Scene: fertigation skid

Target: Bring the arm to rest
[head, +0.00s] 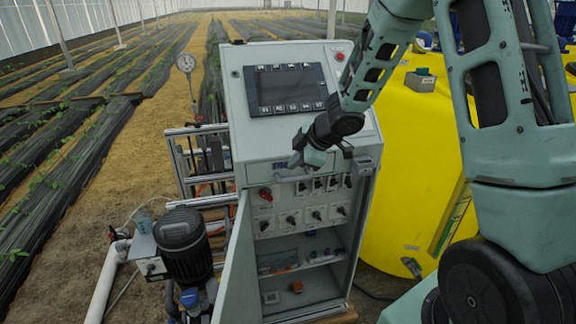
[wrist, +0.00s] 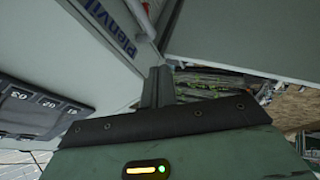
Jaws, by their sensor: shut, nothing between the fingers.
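My arm reaches in from the right in the head view, and my gripper (head: 296,164) is in front of the grey control cabinet (head: 232,92), just below its sloped panel. In the wrist view, my gripper (wrist: 158,76) has its two dark fingers together, with nothing between them. The cabinet face with blue lettering (wrist: 112,28) is close to the left of the fingers. The cabinet's open door (head: 234,262) hangs to the lower left in the head view. I cannot tell whether the fingers touch the cabinet.
The cabinet has a dark screen (head: 290,88), a row of switches (head: 302,219) and shelves with small items. A yellow tank (head: 408,170) stands to the right. A motor pump (head: 183,246) and white pipe (head: 101,284) are at lower left. Crop rows lie behind.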

